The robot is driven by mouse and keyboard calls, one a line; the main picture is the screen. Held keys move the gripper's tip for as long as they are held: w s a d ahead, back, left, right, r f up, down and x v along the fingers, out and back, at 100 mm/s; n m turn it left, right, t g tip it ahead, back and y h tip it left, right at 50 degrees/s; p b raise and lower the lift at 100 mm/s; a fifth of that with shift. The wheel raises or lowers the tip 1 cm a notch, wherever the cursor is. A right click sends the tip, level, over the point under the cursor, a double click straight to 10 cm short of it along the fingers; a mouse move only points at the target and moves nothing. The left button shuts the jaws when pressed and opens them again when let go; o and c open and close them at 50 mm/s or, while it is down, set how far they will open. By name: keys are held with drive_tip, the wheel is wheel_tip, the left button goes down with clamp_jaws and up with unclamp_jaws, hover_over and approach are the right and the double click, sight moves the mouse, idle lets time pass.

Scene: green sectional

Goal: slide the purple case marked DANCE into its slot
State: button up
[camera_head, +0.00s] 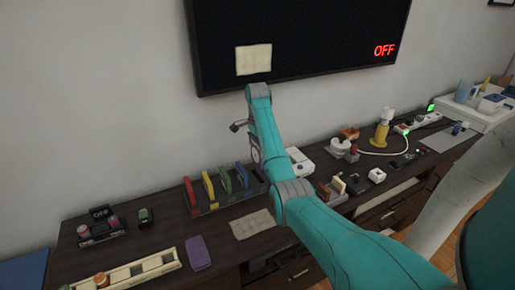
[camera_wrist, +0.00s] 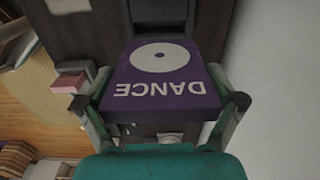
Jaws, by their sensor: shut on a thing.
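The purple case marked DANCE (camera_wrist: 163,88) fills the middle of the wrist view, its white disc and upside-down lettering facing the camera. My gripper (camera_wrist: 160,78) is shut on it, one finger at each side edge. In the head view a small purple part of the case (camera_head: 255,154) shows beside my arm, above the rack; the arm hides most of my gripper. A dark grey block (camera_wrist: 160,12) lies beyond the case's far edge in the wrist view. I cannot tell whether case and block touch, or whether it holds the slot.
A dark rack (camera_head: 232,200) with red, yellow, green and blue upright pieces stands on the desk below my arm. A purple pad (camera_head: 198,252) lies in front of it. A black screen (camera_head: 300,40) reading OFF hangs on the wall. Small items crowd the desk's right part.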

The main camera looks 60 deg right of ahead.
sight(258, 155)
idle(0.3)
drive_tip(key=shift+f, duration=2.9)
drive_tip(key=shift+f, duration=2.75)
drive_tip(key=o, duration=0.8)
drive_tip(key=shift+r, duration=3.75)
drive_tip(key=shift+s, duration=0.1)
